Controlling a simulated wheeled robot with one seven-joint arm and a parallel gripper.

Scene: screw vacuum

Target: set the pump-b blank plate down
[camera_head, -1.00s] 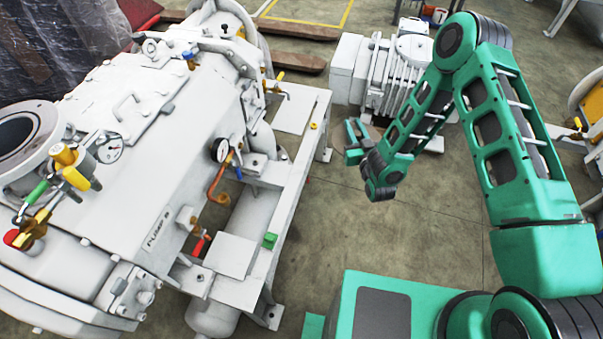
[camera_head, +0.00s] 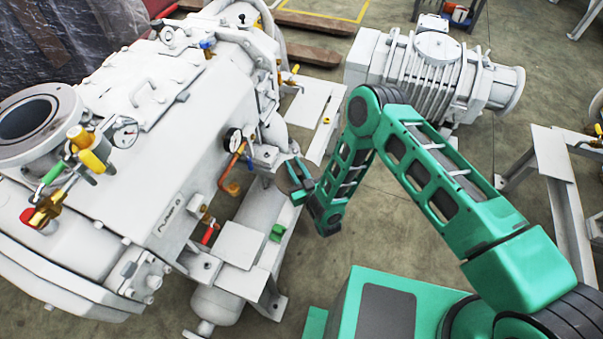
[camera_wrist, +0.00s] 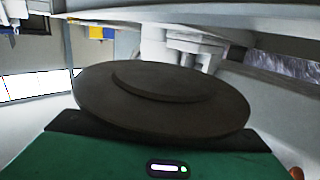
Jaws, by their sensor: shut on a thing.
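The blank plate (camera_wrist: 160,100) is a dark, round disc with a raised middle, and it fills the centre of the wrist view. My gripper (camera_head: 296,178) is shut on it; in the wrist view the green gripper body shows below the disc. The fingertips are hidden there. In the head view my gripper is beside the right side of the big white pump, near its pipework.
The big white pump (camera_head: 190,150) has a gauge (camera_head: 233,136), an orange pipe (camera_head: 232,166) and a red-handled valve (camera_head: 210,233) on its near side. Its frame has a flat pale plate (camera_head: 241,245) and a green block (camera_head: 277,232). A ribbed grey pump (camera_head: 432,68) stands behind my arm. Floor is clear in front.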

